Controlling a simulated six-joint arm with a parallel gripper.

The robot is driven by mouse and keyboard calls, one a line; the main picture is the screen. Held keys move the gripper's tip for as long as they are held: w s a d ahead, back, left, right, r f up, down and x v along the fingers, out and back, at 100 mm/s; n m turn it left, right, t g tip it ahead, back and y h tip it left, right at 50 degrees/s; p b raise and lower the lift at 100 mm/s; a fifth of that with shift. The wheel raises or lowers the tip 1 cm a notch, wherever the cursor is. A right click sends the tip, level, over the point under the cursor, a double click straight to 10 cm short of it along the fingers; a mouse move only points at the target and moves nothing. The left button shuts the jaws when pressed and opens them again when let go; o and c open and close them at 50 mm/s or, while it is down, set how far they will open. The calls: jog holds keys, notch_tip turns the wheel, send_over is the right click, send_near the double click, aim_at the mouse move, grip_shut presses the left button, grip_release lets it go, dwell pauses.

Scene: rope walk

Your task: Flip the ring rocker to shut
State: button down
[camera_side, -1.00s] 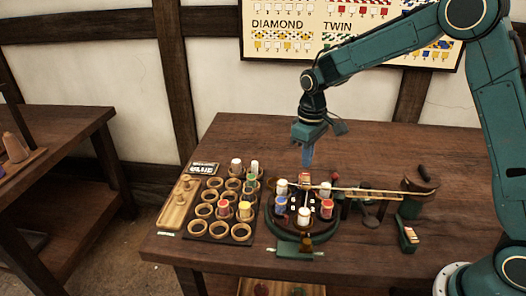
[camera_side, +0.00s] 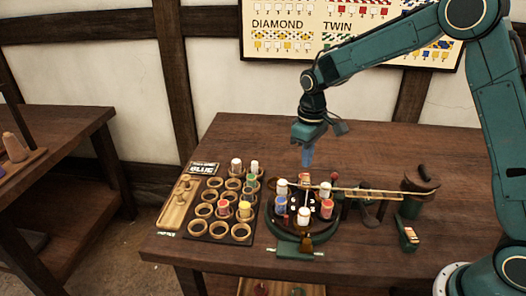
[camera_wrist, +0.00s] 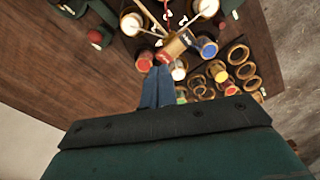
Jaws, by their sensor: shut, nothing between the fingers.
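The round green ring stand (camera_side: 272,226) sits near the table's middle with several coloured bobbins on it. A small red knob (camera_side: 334,177) stands upright at its back right edge. It looks like the rocker's tip, but its shut or open marking is too small to read. A red knob on a green base also shows at the upper left of the wrist view (camera_wrist: 95,37). My gripper (camera_side: 307,163) points down above the ring's back edge, apart from the knob and to its left. Its blue fingers (camera_wrist: 158,85) are together and empty.
A rack of wooden rings (camera_side: 203,210) with a few bobbins lies left of the ring stand, beside a wooden tray (camera_side: 178,208). A thin bar (camera_side: 365,193) reaches right over the ring toward a dark reel (camera_side: 420,180). The table behind is clear.

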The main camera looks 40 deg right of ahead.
jog(key=shift+f, duration=1.25)
dwell(0.8)
jog(key=shift+r, duration=0.15)
notch_tip(320, 180, up, 8)
send_over(308, 173)
jog(key=shift+w, duration=0.4)
dwell(0.7)
jog(key=s+r+m+t, duration=0.25)
jog(key=s+r, duration=0.75)
jog(key=s, duration=0.5)
jog(key=s+t, duration=0.3)
jog(key=s, duration=1)
jog(key=shift+s+f, duration=0.3)
jog(key=shift+s, duration=0.1)
